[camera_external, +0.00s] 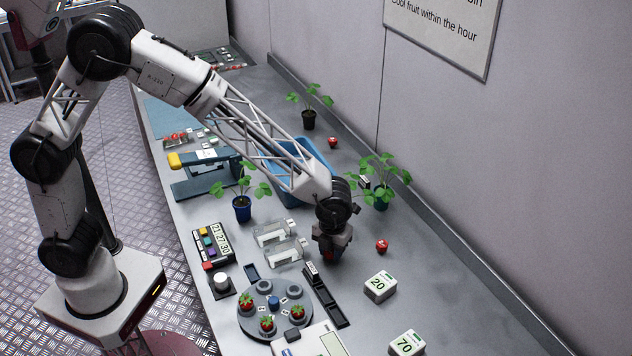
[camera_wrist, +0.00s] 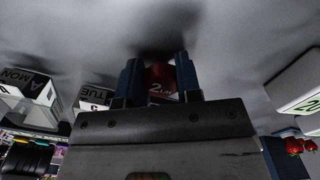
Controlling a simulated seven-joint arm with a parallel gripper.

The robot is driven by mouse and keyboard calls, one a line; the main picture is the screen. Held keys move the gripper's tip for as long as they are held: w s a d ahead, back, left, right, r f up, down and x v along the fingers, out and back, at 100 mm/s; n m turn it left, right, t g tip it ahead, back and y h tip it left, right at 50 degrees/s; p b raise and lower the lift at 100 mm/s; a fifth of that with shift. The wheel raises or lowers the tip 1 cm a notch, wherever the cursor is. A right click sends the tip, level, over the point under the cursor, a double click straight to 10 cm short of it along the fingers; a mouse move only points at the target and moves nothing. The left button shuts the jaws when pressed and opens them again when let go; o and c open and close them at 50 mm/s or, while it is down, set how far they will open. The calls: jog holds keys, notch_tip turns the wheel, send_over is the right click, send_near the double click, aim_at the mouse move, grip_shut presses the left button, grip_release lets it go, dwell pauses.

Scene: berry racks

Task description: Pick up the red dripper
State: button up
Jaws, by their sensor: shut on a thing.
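My gripper (camera_external: 331,256) points down low over the bench, right of the clear boxes. In the wrist view its two dark blue fingers (camera_wrist: 159,78) are shut on a red dripper (camera_wrist: 163,84) with a white "2" mark, the rest of which is cut off. Only a small bit of the held red dripper shows in the outside view, and I cannot tell whether it touches the bench. Another small red piece with a white mark (camera_external: 382,246) lies on the bench to the right. A similar red piece (camera_external: 333,142) lies farther back by a potted plant.
A round grey tray (camera_external: 250,322) with strawberries stands front left of my gripper, beside a black slotted strip (camera_external: 331,303). White blocks marked 20 (camera_external: 380,287) and 70 (camera_external: 407,344) stand to the right. A green plant (camera_external: 381,175) and blue bin (camera_external: 318,160) are behind.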

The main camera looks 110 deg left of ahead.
jog(key=shift+r, duration=0.15)
notch_tip(320, 180, up, 10)
jog(key=shift+f, duration=0.15)
dwell(0.7)
jog(key=shift+a, duration=0.15)
dwell(0.6)
jog(key=s+a+n, duration=0.4)
jog(key=s+a, duration=0.8)
jog(key=a, duration=0.3)
jog(key=s+a+n, duration=0.4)
jog(key=s+a, duration=0.8)
jog(key=a, duration=0.3)
jog(key=shift+s+r, duration=0.15)
jog(key=shift+r, duration=0.2)
jog(key=shift+f, duration=0.1)
jog(key=shift+f, duration=3.05)
